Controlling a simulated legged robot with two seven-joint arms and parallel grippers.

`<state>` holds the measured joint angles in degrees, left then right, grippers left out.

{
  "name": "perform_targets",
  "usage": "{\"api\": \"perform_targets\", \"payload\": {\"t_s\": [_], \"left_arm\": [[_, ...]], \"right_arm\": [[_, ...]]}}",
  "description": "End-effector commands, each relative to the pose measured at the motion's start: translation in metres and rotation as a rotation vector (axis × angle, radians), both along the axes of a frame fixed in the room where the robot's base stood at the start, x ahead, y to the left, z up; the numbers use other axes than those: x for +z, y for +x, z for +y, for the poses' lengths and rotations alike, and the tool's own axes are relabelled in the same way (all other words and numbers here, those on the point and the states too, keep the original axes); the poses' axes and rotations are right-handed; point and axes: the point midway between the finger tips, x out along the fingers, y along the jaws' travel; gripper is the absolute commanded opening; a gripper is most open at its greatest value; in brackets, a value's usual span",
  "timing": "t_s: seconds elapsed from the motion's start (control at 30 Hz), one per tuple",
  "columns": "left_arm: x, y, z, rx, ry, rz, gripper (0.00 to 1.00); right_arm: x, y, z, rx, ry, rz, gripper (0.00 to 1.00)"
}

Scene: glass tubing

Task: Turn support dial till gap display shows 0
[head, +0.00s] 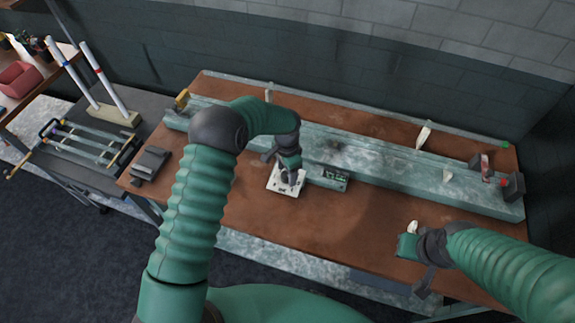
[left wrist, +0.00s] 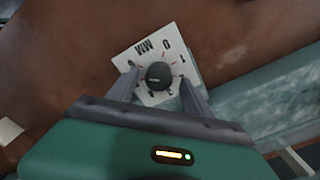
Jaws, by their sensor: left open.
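The support dial is a dark round knob (left wrist: 158,75) on a white square plate (left wrist: 146,50) marked with digits and "MM". My right gripper (head: 414,262) is over the front right of the bench.
A dark block (head: 150,162) lies at the bench's left end. A side table (head: 140,106) holds a rack with rods. The bench middle front is clear.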

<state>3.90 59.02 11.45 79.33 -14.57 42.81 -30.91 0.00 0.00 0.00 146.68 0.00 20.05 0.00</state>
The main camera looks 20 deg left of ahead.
Motion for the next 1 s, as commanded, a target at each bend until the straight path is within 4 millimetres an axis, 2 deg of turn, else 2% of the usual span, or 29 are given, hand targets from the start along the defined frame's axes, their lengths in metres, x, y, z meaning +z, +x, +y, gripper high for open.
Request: {"api": "perform_targets", "payload": {"t_s": [0.17,0.4,0.6,0.77,1.0], "left_arm": [[0.028,0.001,0.0,0.0,0.0,-0.006,0.59],[0.099,0.002,-0.001,0.0,0.0,-0.007,0.59],[0.147,0.003,-0.001,0.0,0.0,-0.004,0.59],[0.164,0.003,-0.002,0.0,-0.001,-0.002,0.59],[0.166,0.002,-0.001,0.0,-0.001,-0.001,0.59]], "right_arm": [[-0.008,0.0,0.0,0.0,0.0,0.0,0.0],[-0.021,0.0,0.0,0.0,0.0,0.0,0.0],[-0.026,0.0,0.0,0.0,0.0,0.0,0.0],[-0.027,0.0,0.0,0.0,0.0,0.0,0.0],[-0.026,0.0,0.0,0.0,0.0,0.0,0.0]]}}
